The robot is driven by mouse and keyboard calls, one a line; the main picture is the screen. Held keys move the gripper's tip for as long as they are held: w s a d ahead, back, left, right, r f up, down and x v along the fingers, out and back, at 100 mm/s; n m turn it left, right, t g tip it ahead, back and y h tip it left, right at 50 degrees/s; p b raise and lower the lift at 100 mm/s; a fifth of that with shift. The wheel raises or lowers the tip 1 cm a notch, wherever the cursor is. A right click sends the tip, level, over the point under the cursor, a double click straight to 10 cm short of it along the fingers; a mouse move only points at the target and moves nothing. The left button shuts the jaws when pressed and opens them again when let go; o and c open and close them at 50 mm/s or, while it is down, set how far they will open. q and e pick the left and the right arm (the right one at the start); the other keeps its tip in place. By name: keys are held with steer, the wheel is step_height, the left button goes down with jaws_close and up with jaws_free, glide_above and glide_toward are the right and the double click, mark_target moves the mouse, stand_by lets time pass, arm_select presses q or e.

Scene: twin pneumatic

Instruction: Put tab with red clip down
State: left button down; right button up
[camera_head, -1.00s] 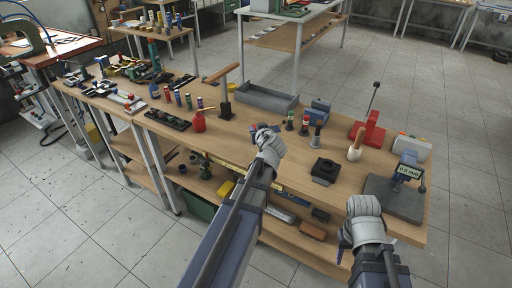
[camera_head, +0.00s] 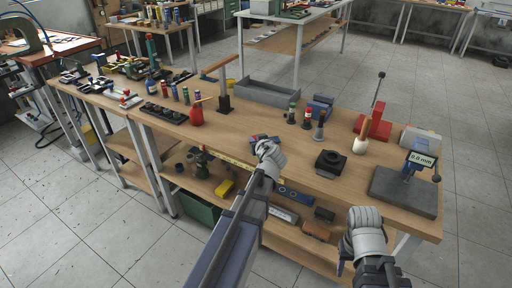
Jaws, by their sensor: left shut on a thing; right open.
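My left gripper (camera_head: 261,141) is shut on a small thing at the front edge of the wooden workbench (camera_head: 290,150). A bit of blue and red shows at its fingertips, which fits the tab with red clip (camera_head: 257,136). The tab is mostly hidden by the hand, and I cannot tell whether it touches the bench top. My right gripper (camera_head: 343,262) is open and empty, low in front of the bench's right end.
A black block (camera_head: 330,163) stands right of my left gripper. Several small bottles (camera_head: 308,117) and a grey tray (camera_head: 267,94) are behind it. A gauge on a dark slab (camera_head: 402,190) fills the right end.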

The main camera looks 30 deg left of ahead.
arm_select(q)
steer(key=shift+f, duration=0.35)
arm_select(e)
steer(key=shift+f, duration=0.35)
arm_select(q)
steer(key=shift+f, duration=0.15)
steer(key=c, duration=0.7)
jaws_free()
steer(key=shift+c, duration=0.2)
arm_select(e)
steer(key=shift+f, duration=0.15)
arm_select(q)
steer(key=shift+r, duration=0.35)
steer(key=p+v, duration=0.4)
steer(key=v, duration=0.6)
steer(key=shift+s+d+r, duration=0.1)
steer(key=shift+s+d, duration=0.1)
steer(key=shift+s, duration=0.05)
steer(key=shift+s+d+r+p, duration=0.15)
steer(key=shift+s+d+p, duration=0.2)
steer(key=shift+s+d, duration=0.1)
arm_select(e)
steer(key=shift+r, duration=2.45)
